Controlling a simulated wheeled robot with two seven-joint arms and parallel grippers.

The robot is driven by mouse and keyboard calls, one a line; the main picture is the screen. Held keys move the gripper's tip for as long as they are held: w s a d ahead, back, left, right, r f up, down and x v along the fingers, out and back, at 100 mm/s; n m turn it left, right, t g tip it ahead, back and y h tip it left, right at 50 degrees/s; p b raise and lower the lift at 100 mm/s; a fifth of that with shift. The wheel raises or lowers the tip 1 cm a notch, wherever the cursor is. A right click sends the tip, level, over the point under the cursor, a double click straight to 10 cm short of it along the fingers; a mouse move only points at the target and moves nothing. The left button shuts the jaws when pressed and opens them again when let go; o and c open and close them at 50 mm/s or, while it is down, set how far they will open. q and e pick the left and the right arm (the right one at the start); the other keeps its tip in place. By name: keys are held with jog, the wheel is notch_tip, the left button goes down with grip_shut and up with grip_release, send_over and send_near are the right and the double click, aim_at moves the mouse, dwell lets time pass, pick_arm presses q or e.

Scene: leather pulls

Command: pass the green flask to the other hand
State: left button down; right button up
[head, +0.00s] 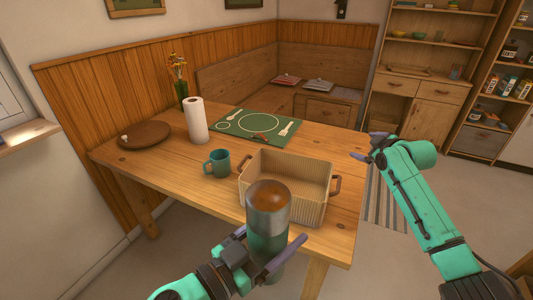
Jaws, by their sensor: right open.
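The green flask (267,238) stands upright at the lower middle of the head view, with a brown top and a grey upper band. My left gripper (268,252) is shut on its lower part, one finger on each side. The flask is held in front of the table's near edge and overlaps the basket in the picture. My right gripper (366,146) is open and empty, up and to the right of the flask, by the table's right edge. A clear gap lies between it and the flask.
A teal mug (217,163), paper roll (195,120), round board (145,134), vase (182,92) and green placemat (292,136) are farther back. Free air lies right of the basket.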

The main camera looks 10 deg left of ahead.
jog(key=s+a+r+n+g+y, duration=0.25)
jog(key=s+a+r, duration=0.35)
jog(key=a+r, duration=0.45)
jog(key=s+a+r+n+g+y, duration=0.25)
jog(key=s+a+r+g, duration=0.35)
jog(key=a, duration=0.7)
jog(key=n+g+h, duration=0.4)
jog(key=h, duration=0.4)
send_near(268, 237)
jog(key=w+r, duration=0.1)
jog(key=w+a, duration=0.1)
jog(key=w+r, duration=0.1)
jog(key=shift+w+a+r, duration=0.15)
jog(key=shift+a+r, duration=0.15)
jog(key=f, duration=1.1)
jog(key=shift+d+f, duration=0.2)
jog(key=shift+d, duration=0.05)
jog(key=shift+f, duration=0.35)
jog(key=shift+c, duration=0.3)
